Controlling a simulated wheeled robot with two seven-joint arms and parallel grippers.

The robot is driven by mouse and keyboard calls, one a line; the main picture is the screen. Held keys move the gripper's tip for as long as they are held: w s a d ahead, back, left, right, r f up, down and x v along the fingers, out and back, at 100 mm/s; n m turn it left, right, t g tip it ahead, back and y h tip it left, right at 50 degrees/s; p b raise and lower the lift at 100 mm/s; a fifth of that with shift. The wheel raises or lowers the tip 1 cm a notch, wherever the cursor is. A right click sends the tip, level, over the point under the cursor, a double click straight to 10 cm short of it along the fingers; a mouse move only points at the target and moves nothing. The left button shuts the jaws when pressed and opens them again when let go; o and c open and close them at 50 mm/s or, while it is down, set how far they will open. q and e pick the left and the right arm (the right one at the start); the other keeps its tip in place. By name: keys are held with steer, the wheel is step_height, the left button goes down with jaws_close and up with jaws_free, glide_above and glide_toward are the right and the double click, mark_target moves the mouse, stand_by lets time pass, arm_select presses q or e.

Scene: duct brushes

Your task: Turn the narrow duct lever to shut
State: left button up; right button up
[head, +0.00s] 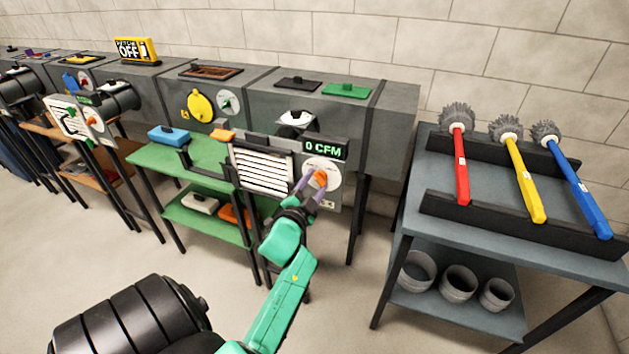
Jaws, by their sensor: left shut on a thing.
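My left gripper (311,190), with purple fingers, reaches a round white dial (334,166) on the front of the nearest grey duct panel. It is shut on the dial's orange lever (321,177); the fingers partly hide the lever. A display above the dial (323,149) reads 0 CFM in green. A white louvred grille (262,168) is left of the dial. A second orange lever (91,121) is on another panel far left. I cannot tell from labels which duct is the narrow one. My right gripper is not in view.
A grey table (400,262) at right holds a red brush (461,165), a yellow brush (525,180) and a blue brush (580,190) on a black rack. A green shelf (195,165) is left of the panel. Open floor lies in front.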

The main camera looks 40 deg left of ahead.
arm_select(q)
steer(key=shift+f+n, duration=0.1)
steer(key=shift+n, duration=0.4)
steer(key=o, duration=1.4)
steer(key=shift+c, duration=0.2)
